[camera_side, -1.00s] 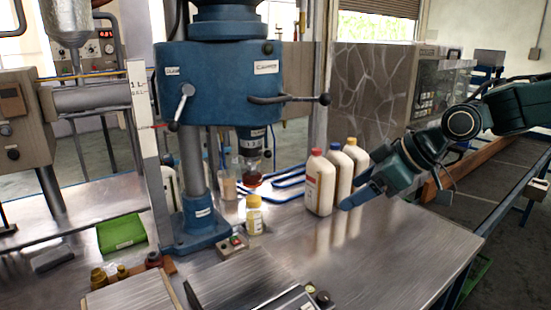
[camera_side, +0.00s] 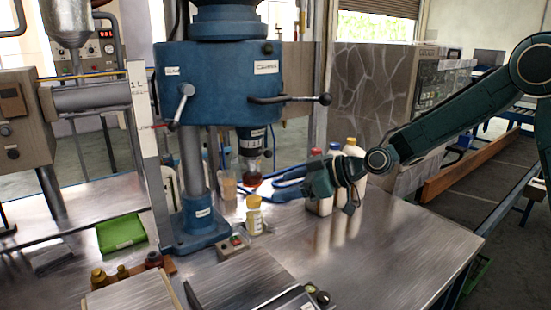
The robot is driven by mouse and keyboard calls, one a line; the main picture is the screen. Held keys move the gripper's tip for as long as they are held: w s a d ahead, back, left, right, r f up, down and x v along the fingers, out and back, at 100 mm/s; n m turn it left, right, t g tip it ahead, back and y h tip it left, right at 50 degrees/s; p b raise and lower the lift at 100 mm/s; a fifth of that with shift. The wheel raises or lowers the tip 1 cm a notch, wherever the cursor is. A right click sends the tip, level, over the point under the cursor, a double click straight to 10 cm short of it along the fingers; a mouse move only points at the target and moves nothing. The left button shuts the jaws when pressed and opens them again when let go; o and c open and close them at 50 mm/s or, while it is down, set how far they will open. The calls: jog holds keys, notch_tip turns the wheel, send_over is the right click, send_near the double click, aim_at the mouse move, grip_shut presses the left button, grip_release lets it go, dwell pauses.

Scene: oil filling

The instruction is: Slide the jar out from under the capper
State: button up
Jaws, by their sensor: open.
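The jar (camera_side: 254,217) is small and pale with a yellow cap. It stands upright on the steel bench, just below and in front of the capper's chuck (camera_side: 250,150). The capper (camera_side: 215,85) is a blue drill-press-like machine on a column with a blue foot. A gap shows between the chuck and the jar's cap; I cannot tell whether they line up in depth. My gripper (camera_side: 280,185) is open and empty, right of the chuck and above and right of the jar, pointing left. It appears apart from the jar.
Several white bottles (camera_side: 320,207) with coloured caps stand behind my gripper, partly hidden by it. A small control box (camera_side: 233,244) sits left of the jar's base. A clear beaker (camera_side: 228,188) stands behind. The bench's right front is clear.

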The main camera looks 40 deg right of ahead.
jog(key=w+d+f+m+t, duration=0.1)
jog(key=w+d+f+t, duration=0.15)
jog(key=w+f, duration=0.55)
jog(key=m+t+h, duration=0.3)
jog(key=m+t, duration=0.1)
send_near(259, 202)
jog(key=shift+s+d, duration=0.35)
jog(key=shift+s, duration=0.3)
jog(key=shift+w+a+y, duration=0.1)
jog(key=shift+w+y, duration=0.05)
jog(key=shift+y, duration=0.15)
jog(key=shift+x, duration=6.75)
jog(key=shift+f, duration=0.1)
jog(key=c, duration=1.2)
